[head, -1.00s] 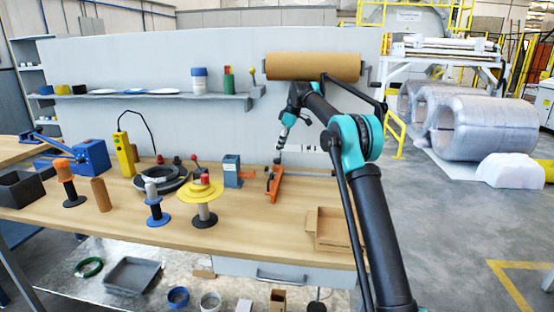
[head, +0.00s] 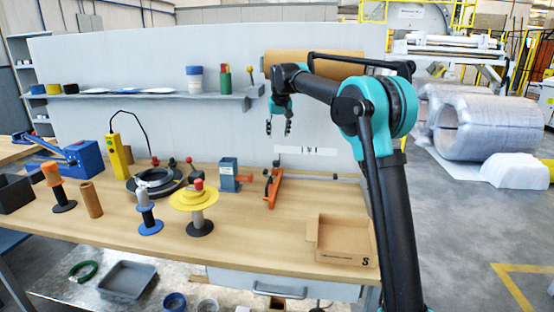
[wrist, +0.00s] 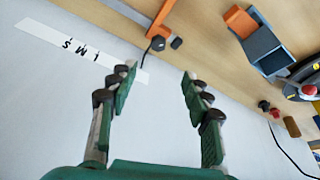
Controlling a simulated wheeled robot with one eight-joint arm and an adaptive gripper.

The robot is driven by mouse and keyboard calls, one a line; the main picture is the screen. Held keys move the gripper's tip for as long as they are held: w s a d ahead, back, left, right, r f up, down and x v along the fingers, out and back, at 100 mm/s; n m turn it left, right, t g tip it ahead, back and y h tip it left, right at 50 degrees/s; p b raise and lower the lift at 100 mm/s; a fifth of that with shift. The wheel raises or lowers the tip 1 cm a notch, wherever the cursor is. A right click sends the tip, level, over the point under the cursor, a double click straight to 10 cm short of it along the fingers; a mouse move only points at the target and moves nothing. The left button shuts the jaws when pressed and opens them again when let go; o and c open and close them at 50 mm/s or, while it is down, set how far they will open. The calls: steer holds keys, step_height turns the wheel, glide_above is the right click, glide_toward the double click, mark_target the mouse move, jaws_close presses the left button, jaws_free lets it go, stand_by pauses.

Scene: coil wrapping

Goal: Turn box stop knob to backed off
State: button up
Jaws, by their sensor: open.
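An orange bracket (head: 272,190) stands at the back of the bench, below a white strip with letters (head: 305,151) on the wall panel. A small dark knob (head: 277,163) shows at the bracket's upper end. In the wrist view the dark knob (wrist: 157,43) sits at the end of the orange bracket (wrist: 161,20), just beyond my fingertips. I cannot tell the knob's turned position. My gripper (head: 278,127) is open and empty, above the bracket and apart from it. Its two fingers (wrist: 158,72) are spread in the wrist view.
A blue-grey block with an orange part (head: 229,175) stands left of the bracket. An open cardboard box (head: 346,238) lies at the bench's right front. A large brown roll (head: 338,64) hangs on the panel behind my arm. Spools and tools crowd the left; the bench before the bracket is clear.

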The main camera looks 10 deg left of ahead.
steer(key=m, duration=0.1)
glide_toward(276, 162)
steer(key=x, duration=0.8)
steer(key=shift+w+f, duration=0.3)
steer(key=shift+w, duration=0.1)
